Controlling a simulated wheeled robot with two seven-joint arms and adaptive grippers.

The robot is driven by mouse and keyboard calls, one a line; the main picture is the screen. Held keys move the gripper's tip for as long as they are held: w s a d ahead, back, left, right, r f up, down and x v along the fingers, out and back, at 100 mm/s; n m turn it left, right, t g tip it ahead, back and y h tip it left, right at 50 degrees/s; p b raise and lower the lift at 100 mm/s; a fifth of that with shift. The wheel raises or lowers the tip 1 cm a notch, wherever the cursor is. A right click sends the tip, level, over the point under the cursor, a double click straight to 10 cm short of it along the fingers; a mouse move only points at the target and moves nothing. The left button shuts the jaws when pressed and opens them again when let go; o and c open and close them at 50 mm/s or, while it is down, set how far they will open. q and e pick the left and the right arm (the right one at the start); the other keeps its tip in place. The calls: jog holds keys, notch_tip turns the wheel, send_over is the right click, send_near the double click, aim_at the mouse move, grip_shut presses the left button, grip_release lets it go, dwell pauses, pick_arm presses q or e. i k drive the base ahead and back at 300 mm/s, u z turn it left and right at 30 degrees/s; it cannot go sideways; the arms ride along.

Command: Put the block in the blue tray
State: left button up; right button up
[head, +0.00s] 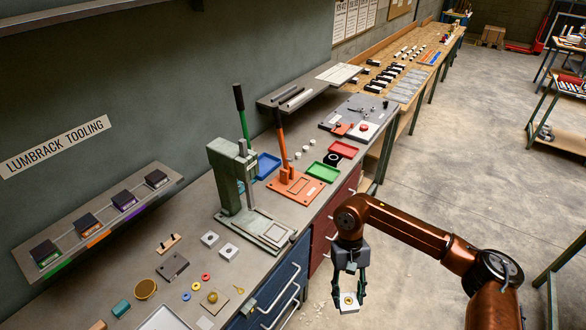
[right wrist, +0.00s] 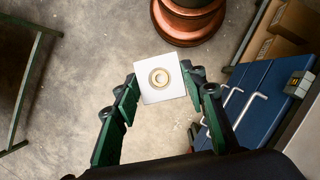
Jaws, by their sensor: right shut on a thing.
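My right gripper (head: 348,297) is shut on a white square block with a brass-coloured ring in its top (head: 350,304). It holds the block over the floor, in front of the bench's drawers. In the right wrist view the block (right wrist: 152,74) sits between the two green fingertips (right wrist: 160,84), slightly turned. The blue tray (head: 266,165) lies on the bench behind the green press and is partly hidden by the presses. It looks empty where I can see it. My left gripper is not in view.
A green press (head: 240,190) and an orange lever press (head: 290,180) stand by the blue tray. A green tray (head: 323,172) and a red tray (head: 344,149) are to the right. Blue drawers with handles (head: 275,295) front the bench.

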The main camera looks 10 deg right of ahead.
aim_at(262, 167)
jog(key=z, duration=1.75)
jog(key=i, duration=2.25)
jog(key=u, duration=3.55)
jog(key=i, duration=0.55)
jog(key=z, duration=0.05)
